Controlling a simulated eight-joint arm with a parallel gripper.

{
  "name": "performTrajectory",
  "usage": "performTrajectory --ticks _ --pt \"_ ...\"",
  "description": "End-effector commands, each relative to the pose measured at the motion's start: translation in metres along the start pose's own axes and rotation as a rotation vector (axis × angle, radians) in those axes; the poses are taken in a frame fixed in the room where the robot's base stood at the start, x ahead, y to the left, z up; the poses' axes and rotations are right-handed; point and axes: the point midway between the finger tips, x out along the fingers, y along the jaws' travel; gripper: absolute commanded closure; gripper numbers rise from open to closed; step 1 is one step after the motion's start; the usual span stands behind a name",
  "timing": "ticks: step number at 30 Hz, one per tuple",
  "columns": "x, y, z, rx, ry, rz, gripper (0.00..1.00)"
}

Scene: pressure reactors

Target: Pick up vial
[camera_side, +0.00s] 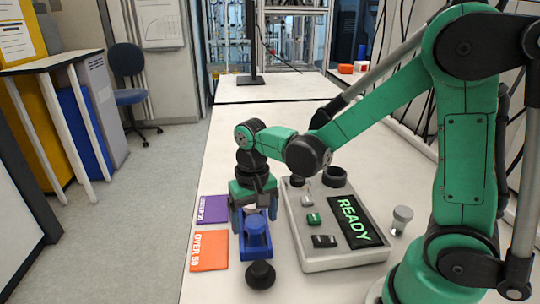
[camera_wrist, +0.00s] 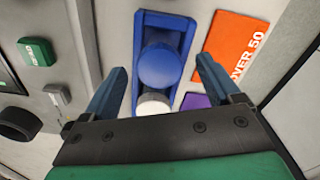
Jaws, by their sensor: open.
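A blue-capped piece that looks like the vial (camera_side: 256,227) sits in a blue holder (camera_side: 256,250) on the white bench. In the wrist view its round blue cap (camera_wrist: 160,65) lies between my fingers, in the holder (camera_wrist: 148,20). A whitish part (camera_wrist: 153,103) shows beside the cap, nearer the palm. My gripper (camera_side: 254,213) points down over the holder, with a finger on each side. In the wrist view my gripper (camera_wrist: 162,66) is open, with gaps between both fingers and the cap. The vial's lower body is hidden.
The grey reactor console (camera_side: 335,258) with a READY screen (camera_side: 354,222) stands right of the holder. An orange OVER 50 card (camera_side: 209,251) and a purple card (camera_side: 212,209) lie left. A black round piece (camera_side: 260,275) is in front. A small clear container (camera_side: 401,219) stands right of the console.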

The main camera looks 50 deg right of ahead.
Motion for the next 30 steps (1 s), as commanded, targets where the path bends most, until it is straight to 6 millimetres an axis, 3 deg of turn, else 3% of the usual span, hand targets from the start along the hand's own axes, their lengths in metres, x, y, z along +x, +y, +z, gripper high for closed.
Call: performTrajectory --ticks 6,15,17,24,30 --pt "0.017 0.0 0.0 -0.001 0.002 -0.001 0.16" --pt "0.019 0.0 0.0 -0.001 0.002 -0.001 0.16" --pt "0.019 0.0 0.0 -0.001 0.002 -0.001 0.31" --pt "0.019 0.0 0.0 -0.001 0.002 -0.001 0.99" --pt "0.019 0.0 0.0 -0.001 0.002 -0.001 1.0"
